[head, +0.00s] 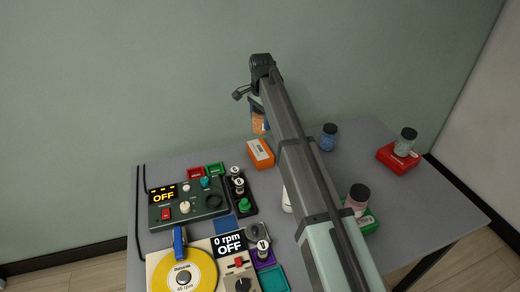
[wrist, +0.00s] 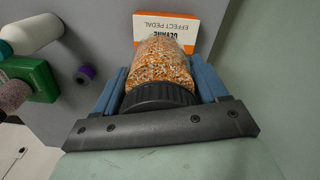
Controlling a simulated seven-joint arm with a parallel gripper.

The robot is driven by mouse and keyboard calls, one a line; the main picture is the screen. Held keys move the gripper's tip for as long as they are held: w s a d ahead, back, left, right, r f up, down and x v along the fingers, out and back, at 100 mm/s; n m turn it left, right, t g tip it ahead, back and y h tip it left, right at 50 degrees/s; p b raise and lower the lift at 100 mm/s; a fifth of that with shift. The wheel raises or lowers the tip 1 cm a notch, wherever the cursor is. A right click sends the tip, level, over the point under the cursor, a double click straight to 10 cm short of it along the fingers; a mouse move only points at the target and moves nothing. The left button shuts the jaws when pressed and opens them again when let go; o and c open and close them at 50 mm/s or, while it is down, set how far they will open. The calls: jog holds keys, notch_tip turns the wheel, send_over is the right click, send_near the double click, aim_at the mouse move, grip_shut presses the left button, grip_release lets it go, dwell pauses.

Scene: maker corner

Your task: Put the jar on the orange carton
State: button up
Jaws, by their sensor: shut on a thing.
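My gripper (wrist: 158,88) is shut on a clear jar (wrist: 163,66) with a black lid and orange and white bits inside, its blue fingers on either side. In the head view the jar (head: 258,123) hangs upright below my gripper (head: 256,108), partly hidden by it. The orange carton (head: 260,153) lies on the grey table just below the jar in the picture. In the wrist view the jar covers part of the orange and white carton (wrist: 168,27), marked "EFFECT PEDAL". The gap between jar and carton is hard to judge.
A blue jar (head: 329,138) stands on the table (head: 300,160). Other jars stand on a red carton (head: 398,158) and a green carton (head: 368,222). A white bottle (head: 287,203) is partly behind my arm. Control boxes (head: 188,203) and a yellow disc (head: 182,276) fill the left.

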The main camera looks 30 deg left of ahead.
jog(key=shift+w+a+r, duration=0.15)
jog(key=shift+w+a, duration=0.3)
jog(key=shift+w, duration=0.1)
jog(key=shift+f, duration=0.5)
send_over(260, 148)
jog(key=shift+s+d+f, duration=0.1)
jog(key=shift+d+f, duration=0.05)
jog(key=shift+f, duration=4.35)
jog(key=shift+f, duration=0.15)
jog(key=o, duration=1.3)
jog(key=shift+o, duration=0.2)
notch_tip(260, 148, up, 12)
jog(key=shift+r, duration=0.15)
